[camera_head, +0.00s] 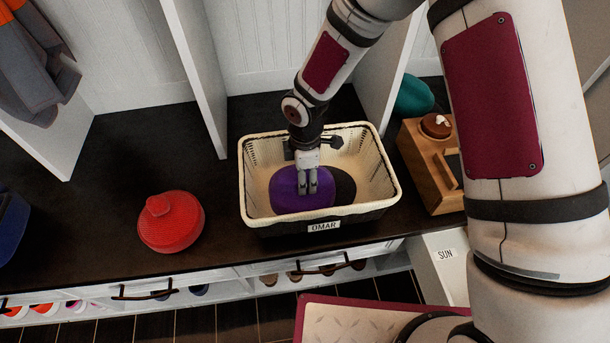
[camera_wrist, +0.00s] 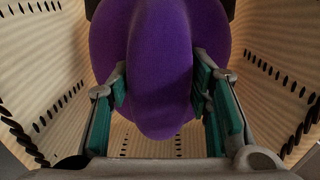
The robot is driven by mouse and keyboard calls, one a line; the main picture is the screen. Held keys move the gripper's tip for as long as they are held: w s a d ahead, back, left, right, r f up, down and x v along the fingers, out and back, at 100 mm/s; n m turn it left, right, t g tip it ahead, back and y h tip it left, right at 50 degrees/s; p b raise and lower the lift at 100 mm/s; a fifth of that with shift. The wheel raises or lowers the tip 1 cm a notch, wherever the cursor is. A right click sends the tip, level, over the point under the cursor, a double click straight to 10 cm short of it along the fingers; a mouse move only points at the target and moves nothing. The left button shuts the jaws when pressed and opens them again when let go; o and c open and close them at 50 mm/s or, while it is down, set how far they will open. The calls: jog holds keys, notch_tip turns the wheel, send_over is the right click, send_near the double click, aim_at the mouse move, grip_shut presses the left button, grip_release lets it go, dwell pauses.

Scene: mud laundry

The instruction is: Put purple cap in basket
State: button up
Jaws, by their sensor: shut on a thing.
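The purple cap (camera_head: 296,194) is inside the cream basket (camera_head: 254,166), which has a dark band and an "OMAR" label on its front. My gripper (camera_head: 308,190) points down into the basket and is shut on the cap. In the wrist view, the cap (camera_wrist: 162,58) fills the upper middle, with the teal finger pads of my gripper (camera_wrist: 163,95) on both sides of it. The basket's perforated walls (camera_wrist: 45,65) surround it in that view. I cannot tell whether the cap touches the basket floor.
A red cap (camera_head: 171,221) lies left of the basket on the dark bench (camera_head: 95,195). A wooden box (camera_head: 432,185) stands close on the right, with a teal object (camera_head: 413,95) behind it. White upright dividers (camera_head: 195,70) rise behind the basket. Bare bench lies between the red cap and basket.

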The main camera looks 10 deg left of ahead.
jog(key=o, duration=1.5)
jog(key=shift+f, duration=0.1)
jog(key=shift+o, duration=0.2)
notch_tip(320, 180, up, 12)
jog(key=p, duration=0.3)
jog(key=shift+r, duration=0.2)
